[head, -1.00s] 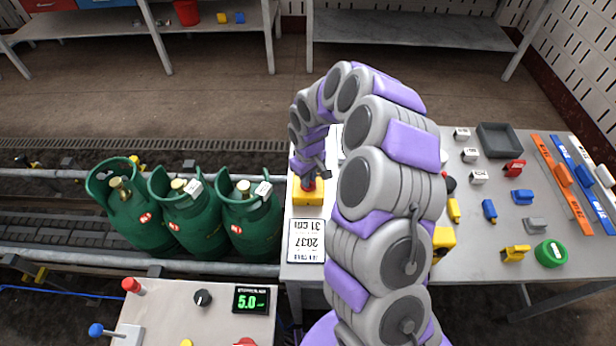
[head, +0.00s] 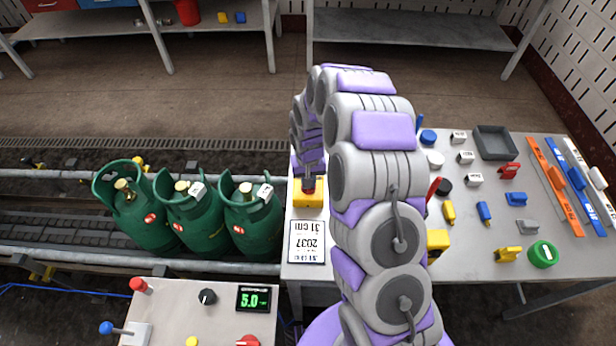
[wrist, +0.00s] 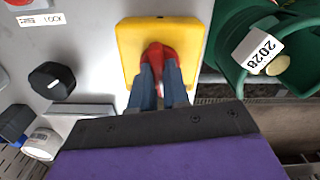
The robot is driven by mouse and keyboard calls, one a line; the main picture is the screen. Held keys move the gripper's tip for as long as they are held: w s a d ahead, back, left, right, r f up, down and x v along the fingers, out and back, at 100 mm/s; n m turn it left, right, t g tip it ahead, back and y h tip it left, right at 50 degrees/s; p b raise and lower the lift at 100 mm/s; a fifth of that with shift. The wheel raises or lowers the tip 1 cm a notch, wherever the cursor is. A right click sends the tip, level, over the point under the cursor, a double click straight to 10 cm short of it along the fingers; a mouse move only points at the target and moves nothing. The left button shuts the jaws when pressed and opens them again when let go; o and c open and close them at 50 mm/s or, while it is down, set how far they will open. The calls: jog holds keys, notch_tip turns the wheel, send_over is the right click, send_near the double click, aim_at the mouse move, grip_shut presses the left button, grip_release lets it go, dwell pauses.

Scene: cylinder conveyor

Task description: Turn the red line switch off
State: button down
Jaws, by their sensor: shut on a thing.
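The red switch handle (wrist: 160,50) sits on a square yellow plate (wrist: 190,40) in the wrist view. My gripper (wrist: 163,68) is shut on the red handle, with one finger on each side of it. In the head view the yellow switch box (head: 308,199) stands at the left edge of the table, with the red handle (head: 308,188) on top. My gripper (head: 309,180) comes down on it from above. The fingers and wrist hide part of the handle, so its exact angle is hard to tell.
Several green gas cylinders (head: 252,220) stand on the conveyor just left of the switch. A sign card (head: 307,242) lies in front of the switch box. A control panel (head: 215,322) is at the lower left. Small blocks and a grey tray (head: 495,143) are on the right of the table (head: 470,240).

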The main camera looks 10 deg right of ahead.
jog(key=m+p, duration=0.2)
jog(key=m, duration=0.3)
jog(key=shift+r+m, duration=0.1)
jog(key=shift+m, duration=0.2)
jog(key=m+p, duration=0.2)
jog(key=m, duration=0.3)
jog(key=shift+m, duration=0.3)
jog(key=c, duration=1.1)
grip_release()
jog(key=shift+a, duration=0.1)
notch_tip(320, 180, up, 17)
jog(key=shift+r+p, duration=0.1)
jog(key=shift+p, duration=0.95)
